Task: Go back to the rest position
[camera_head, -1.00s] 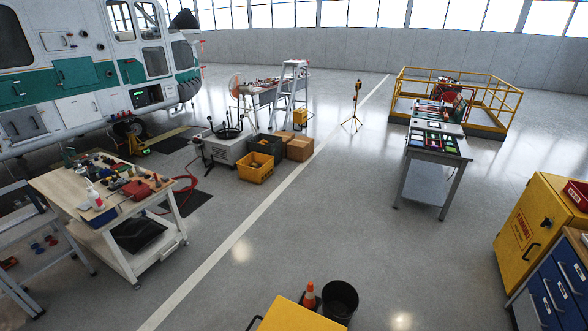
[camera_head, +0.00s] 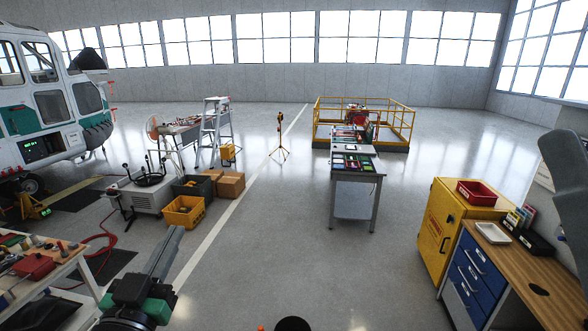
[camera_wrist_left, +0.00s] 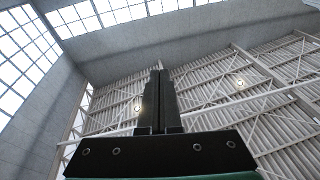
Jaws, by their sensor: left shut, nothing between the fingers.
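My left gripper (camera_head: 176,232) shows at the lower left of the head view, pointing up and away from me. It is shut and empty. In the left wrist view its two dark fingers (camera_wrist_left: 159,75) stand pressed together, with only the hangar's roof and windows behind them. It touches nothing and is in front of open floor. A grey part at the right edge of the head view looks like my right arm; no right gripper shows.
A workbench (camera_head: 52,268) with tools is left of my left gripper. A yellow cabinet (camera_head: 440,222) and a wood-topped drawer unit (camera_head: 545,265) stand at right. A grey table (camera_head: 357,195) stands ahead. The floor between is clear.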

